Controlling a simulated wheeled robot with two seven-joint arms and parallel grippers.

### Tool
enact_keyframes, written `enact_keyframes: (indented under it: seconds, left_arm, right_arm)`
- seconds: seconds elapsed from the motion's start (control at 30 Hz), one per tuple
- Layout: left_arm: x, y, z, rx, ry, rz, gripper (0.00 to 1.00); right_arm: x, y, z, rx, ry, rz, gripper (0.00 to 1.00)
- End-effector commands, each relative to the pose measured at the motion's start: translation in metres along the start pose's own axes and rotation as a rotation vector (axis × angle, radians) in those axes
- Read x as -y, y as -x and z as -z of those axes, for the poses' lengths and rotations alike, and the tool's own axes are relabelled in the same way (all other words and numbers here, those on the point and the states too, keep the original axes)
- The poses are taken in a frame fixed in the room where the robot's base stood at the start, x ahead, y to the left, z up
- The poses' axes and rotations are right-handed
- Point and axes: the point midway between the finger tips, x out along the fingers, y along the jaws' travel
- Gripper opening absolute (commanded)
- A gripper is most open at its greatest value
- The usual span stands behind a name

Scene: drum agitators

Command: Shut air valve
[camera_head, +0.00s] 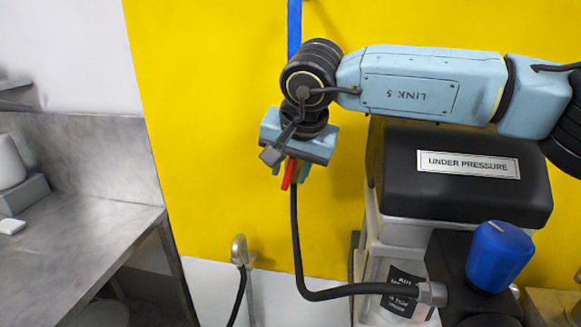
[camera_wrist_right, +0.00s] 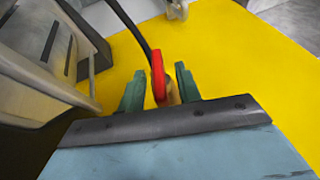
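The air valve shows as a red lever handle (camera_head: 288,174) at the top of a black hose in front of the yellow panel. In the right wrist view the red handle (camera_wrist_right: 158,76) stands upright between the two green fingers. My right gripper (camera_head: 291,172) is around the handle, with its fingers (camera_wrist_right: 160,88) apart and a gap visible on each side. The valve body is mostly hidden behind the gripper in the head view. My left gripper is not in view.
A black-topped machine labelled "UNDER PRESSURE" (camera_head: 468,163) stands right, with a blue knob (camera_head: 499,255) in front. The black hose (camera_head: 335,293) runs to its fitting. A metal hook (camera_head: 239,250) sits lower left of the gripper. A steel counter (camera_head: 75,235) is at left.

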Motion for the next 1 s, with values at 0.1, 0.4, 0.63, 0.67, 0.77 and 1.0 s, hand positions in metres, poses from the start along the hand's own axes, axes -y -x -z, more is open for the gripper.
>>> enact_keyframes:
  seconds: [0.1,0.4,0.63,0.67,0.77,1.0]
  left_arm:
    - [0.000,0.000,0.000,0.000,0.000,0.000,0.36]
    - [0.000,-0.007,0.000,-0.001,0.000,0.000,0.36]
    - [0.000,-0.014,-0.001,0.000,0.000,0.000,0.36]
    - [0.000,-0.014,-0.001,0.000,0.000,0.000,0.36]
    - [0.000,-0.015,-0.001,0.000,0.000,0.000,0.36]
    - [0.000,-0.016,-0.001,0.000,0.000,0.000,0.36]
  right_arm:
    - [0.000,0.000,0.000,0.000,0.000,0.000,0.34]
    - [0.000,0.037,0.000,-0.004,0.000,0.003,0.34]
    - [0.000,0.089,0.000,-0.003,0.000,0.003,0.34]
    - [0.000,0.095,0.000,-0.003,-0.001,0.002,0.34]
    - [0.000,0.113,0.000,-0.002,0.000,0.001,0.34]
    - [0.000,0.133,0.000,0.000,0.000,0.000,0.34]
